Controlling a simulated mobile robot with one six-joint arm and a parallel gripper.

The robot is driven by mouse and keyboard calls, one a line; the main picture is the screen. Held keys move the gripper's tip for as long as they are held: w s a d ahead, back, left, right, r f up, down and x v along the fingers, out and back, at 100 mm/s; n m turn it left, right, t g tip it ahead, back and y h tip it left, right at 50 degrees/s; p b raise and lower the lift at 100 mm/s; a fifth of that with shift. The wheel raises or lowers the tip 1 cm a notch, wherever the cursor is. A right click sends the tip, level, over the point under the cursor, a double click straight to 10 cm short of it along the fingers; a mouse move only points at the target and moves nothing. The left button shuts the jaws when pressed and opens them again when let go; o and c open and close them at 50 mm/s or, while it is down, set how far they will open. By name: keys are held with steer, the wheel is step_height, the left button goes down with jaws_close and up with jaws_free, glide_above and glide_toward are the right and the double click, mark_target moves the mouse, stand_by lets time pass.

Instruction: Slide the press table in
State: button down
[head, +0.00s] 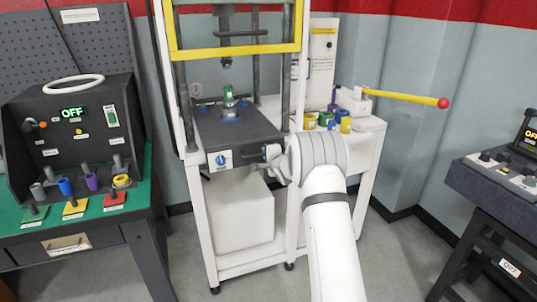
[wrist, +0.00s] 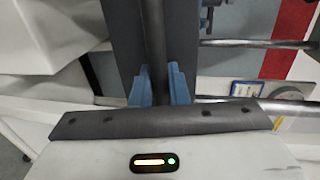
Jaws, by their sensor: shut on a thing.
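The press table (head: 208,128) is a dark grey plate in the white press frame, sticking out toward me at the front. A small part with a green top (head: 229,98) stands on it near the middle, with blue pieces by its base. In the head view my gripper (head: 271,158) is at the table's front edge, partly hidden by my arm. In the wrist view the blue fingers of my gripper (wrist: 160,78) are shut on a dark round handle bar (wrist: 154,35), one on each side. The table's dark surface (wrist: 123,30) lies behind the bar.
A yellow guard frame (head: 236,51) and the press ram (head: 226,52) are above the table. A yellow lever with a red knob (head: 408,97) juts out right. A test panel (head: 72,125) on a green bench stands left, and another bench (head: 490,190) right.

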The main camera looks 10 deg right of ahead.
steer(key=shift+w+a+r, duration=0.1)
steer(key=shift+w+r, duration=0.05)
steer(key=shift+r, duration=0.1)
steer(key=c, duration=1.8)
jaws_free()
steer(key=shift+c, duration=0.2)
steer(key=shift+o, duration=0.6)
steer(key=shift+w+f, duration=0.15)
steer(key=shift+o, duration=1.3)
steer(key=shift+f, duration=0.1)
steer(key=shift+s, duration=0.2)
steer(key=v, duration=0.7)
steer(key=shift+s, duration=0.25)
